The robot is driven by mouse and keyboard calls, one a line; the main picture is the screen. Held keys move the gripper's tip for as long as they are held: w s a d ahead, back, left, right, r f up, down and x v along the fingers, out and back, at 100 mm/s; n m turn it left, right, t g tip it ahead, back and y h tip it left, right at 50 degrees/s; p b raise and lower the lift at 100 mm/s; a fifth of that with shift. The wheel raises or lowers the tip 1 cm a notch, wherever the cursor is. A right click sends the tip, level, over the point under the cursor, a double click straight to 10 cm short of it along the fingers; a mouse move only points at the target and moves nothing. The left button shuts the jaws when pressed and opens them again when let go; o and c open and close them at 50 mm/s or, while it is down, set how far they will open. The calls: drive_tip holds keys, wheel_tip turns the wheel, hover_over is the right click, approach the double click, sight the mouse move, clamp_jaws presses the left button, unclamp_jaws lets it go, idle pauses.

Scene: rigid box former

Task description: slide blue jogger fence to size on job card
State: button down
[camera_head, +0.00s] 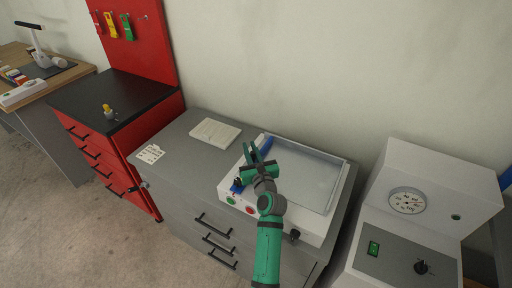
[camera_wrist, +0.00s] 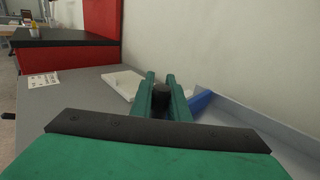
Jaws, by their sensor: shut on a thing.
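The blue jogger fence (camera_head: 265,146) runs along the left part of the white jogger machine's tray (camera_head: 310,172). Its near end (camera_head: 237,186) shows beside my gripper, and a piece of it shows in the wrist view (camera_wrist: 201,101). My gripper (camera_head: 252,155) is over the tray's left side, shut on a black knob (camera_wrist: 161,95) between its green fingers. The knob's join to the fence is hidden. The job card (camera_head: 150,154) lies on the grey cabinet top at left, also in the wrist view (camera_wrist: 42,80); its print is too small to read.
A white pad (camera_head: 215,133) lies on the grey cabinet behind and left of the machine. A red tool cabinet (camera_head: 130,150) stands left. A white machine with a dial (camera_head: 408,201) stands right. The tray right of the fence looks clear.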

drive_tip(key=shift+s+d, duration=0.1)
drive_tip(key=shift+d, duration=0.1)
drive_tip(key=c, duration=1.7)
unclamp_jaws()
drive_tip(key=shift+a, duration=0.1)
drive_tip(key=shift+s, duration=0.1)
drive_tip(key=v, duration=1)
drive_tip(key=shift+s, duration=0.3)
